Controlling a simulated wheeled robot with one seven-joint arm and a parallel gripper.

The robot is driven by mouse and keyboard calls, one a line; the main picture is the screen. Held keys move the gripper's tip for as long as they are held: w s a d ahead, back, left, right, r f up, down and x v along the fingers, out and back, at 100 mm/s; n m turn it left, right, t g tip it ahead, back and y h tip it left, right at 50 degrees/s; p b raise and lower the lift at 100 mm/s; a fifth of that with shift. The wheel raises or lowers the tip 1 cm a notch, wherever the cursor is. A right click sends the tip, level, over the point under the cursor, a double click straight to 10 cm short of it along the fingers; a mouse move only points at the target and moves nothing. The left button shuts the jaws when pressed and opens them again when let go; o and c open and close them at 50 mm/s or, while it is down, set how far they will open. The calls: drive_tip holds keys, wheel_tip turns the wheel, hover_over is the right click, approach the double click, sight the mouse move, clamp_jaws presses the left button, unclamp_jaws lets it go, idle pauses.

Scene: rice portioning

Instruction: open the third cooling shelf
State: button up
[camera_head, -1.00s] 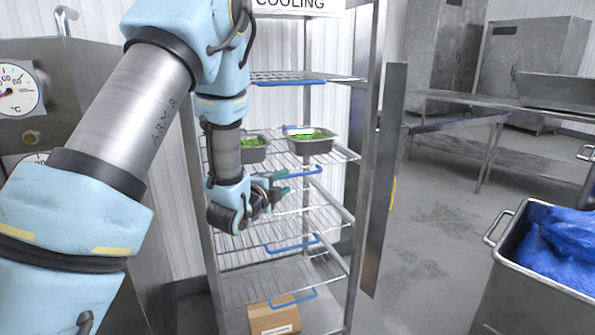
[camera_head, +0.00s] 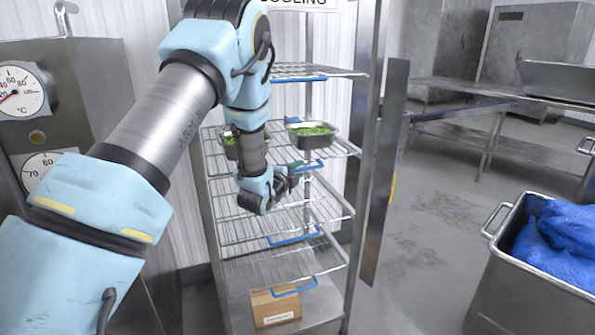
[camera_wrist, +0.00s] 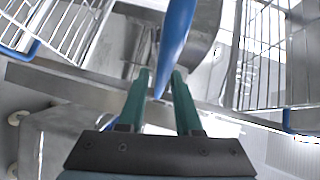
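The cooling shelf rack (camera_head: 360,215) stands ahead, with several wire shelves, each with a blue handle at its front. My gripper (camera_head: 296,180) is at the rack's front, just below the tray-bearing shelf (camera_head: 345,150) and beside its blue handle (camera_head: 312,167). The wire shelf below (camera_head: 325,208) has its own blue handle (camera_head: 293,239). In the wrist view my gripper's green fingers (camera_wrist: 161,78) are apart. A blue bar (camera_wrist: 175,40) runs down into the gap between them. I cannot tell whether it touches either finger. No shelf looks pulled out.
Two metal trays with green food sit on the rack, the right one (camera_head: 312,137) in clear view and the left one (camera_head: 230,146) partly behind my arm. A cardboard box (camera_head: 275,307) lies at the bottom. A metal bin (camera_head: 520,290) with blue bags stands right.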

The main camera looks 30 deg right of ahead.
clamp_jaws()
idle(1.1)
